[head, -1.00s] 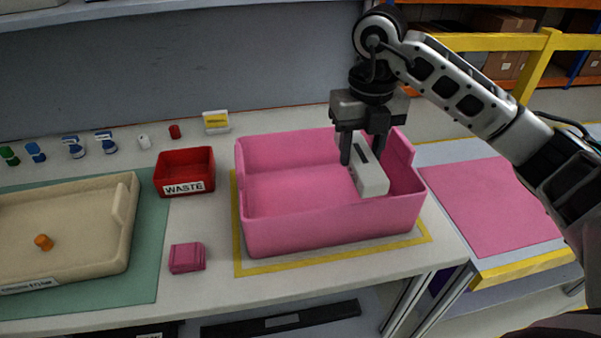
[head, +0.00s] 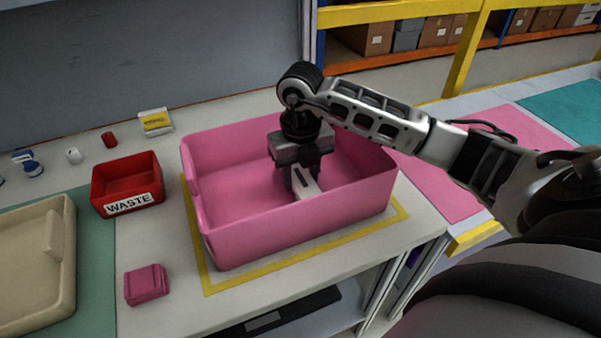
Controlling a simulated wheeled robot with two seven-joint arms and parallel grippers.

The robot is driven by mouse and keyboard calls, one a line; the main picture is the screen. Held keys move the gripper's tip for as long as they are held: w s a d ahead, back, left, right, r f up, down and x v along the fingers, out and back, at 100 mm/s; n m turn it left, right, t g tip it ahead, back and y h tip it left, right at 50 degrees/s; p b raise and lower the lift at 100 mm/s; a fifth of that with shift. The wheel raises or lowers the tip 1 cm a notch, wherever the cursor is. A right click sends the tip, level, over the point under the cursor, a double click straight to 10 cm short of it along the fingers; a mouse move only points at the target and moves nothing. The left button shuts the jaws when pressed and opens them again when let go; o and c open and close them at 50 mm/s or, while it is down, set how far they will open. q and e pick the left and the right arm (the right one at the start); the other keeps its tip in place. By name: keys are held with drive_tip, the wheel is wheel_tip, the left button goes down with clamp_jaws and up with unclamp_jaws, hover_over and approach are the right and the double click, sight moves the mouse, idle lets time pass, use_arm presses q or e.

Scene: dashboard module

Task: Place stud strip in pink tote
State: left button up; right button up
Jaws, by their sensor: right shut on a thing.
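The pink tote (head: 290,222) stands on the bench inside a yellow outline. The stud strip, a pale block with a dark slot (head: 306,186), is inside the tote, low toward its right half. My right gripper (head: 303,188) points down into the tote and is shut on the strip. I cannot tell whether the strip touches the tote floor. My left gripper is not in view.
A red WASTE bin (head: 127,187) stands left of the tote. A small pink block (head: 146,284) lies in front of it. A beige tray (head: 60,262) is at the far left. A yellow-and-white box (head: 155,122) stands behind. A pink mat (head: 510,135) lies right of the tote.

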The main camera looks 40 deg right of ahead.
sight(300, 178)
drive_tip(key=shift+f, duration=0.15)
drive_tip(key=shift+f, duration=0.15)
drive_tip(key=o, duration=1)
drive_tip(key=shift+r, duration=0.3)
wheel_tip(300, 178, up, 12)
